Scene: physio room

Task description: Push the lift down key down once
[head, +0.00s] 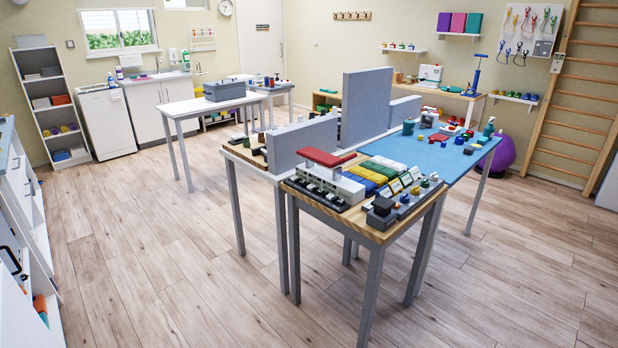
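I cannot pick out the lift down key; the keys and buttons in view are too small to read. The near wooden-topped table (359,233) carries several control-like devices. Among them is a white unit with dark knobs (318,184) under a red pad (328,158). Beside it are rows of green, yellow, blue and white blocks (376,174), and a row of small units with coloured knobs (403,199) lies along the right edge. A small pale panel (557,63) with a dark patch hangs on the wall beside the wall bars. Neither of my grippers is in view.
A blue-topped table (452,160) with small objects adjoins the near table. Grey upright panels (366,105) stand behind. A white table with a grey box (224,90) is further back. White shelving (20,215) lines the left edge. The wooden floor (170,240) at left is clear.

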